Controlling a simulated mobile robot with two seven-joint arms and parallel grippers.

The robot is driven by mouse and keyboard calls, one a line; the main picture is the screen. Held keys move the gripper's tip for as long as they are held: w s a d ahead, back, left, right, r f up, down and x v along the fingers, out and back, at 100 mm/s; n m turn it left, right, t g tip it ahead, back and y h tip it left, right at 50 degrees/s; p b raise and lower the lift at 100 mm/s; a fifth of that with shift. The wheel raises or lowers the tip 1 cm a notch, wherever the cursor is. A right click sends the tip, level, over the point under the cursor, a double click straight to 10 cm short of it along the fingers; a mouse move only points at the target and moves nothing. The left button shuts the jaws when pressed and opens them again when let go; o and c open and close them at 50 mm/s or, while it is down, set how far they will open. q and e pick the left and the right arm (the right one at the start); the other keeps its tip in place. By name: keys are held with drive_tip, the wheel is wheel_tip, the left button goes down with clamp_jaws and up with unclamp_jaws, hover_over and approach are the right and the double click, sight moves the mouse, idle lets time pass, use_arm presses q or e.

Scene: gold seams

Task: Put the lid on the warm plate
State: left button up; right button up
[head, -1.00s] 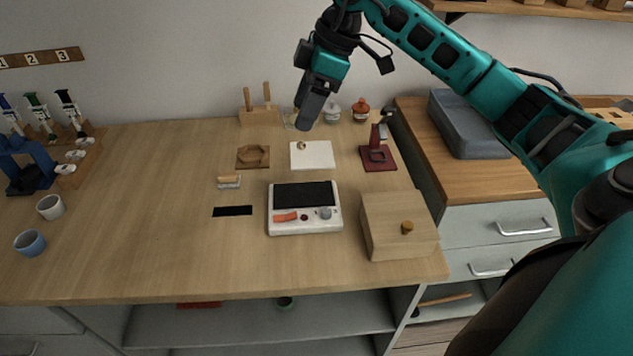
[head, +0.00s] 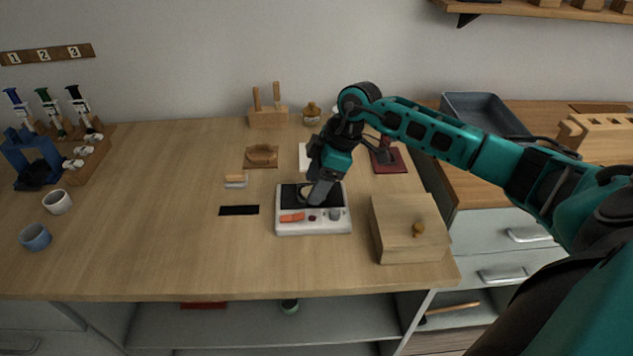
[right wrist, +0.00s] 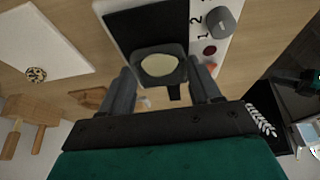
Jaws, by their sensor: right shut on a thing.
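The warm plate (head: 287,229) is a white box with a black top, an orange mark, a red button and a grey knob. It stands on the bench and fills the upper middle of the right wrist view (right wrist: 128,28). My right gripper (head: 316,195) is over its black top, pointing down. It is shut on a small piece with a pale round face and a dark surround, which I take for the lid (right wrist: 159,65). The lid shows partly in the head view (head: 304,191). Whether it touches the plate I cannot tell. My left gripper is not in view.
A wooden box (head: 405,225) with a knob stands right of the plate. A dark red stand (head: 393,162) and a white board (right wrist: 40,35) with a small round object are behind. A dark strip (head: 239,210) lies left. The bench's left middle is clear.

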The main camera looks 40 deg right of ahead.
drive_tip(key=shift+f, duration=0.25)
drive_tip(key=o, duration=1)
drive_tip(key=v, duration=1.2)
drive_tip(key=shift+p, duration=0.45)
drive_tip(key=shift+s+r, duration=0.1)
drive_tip(key=shift+r, duration=0.05)
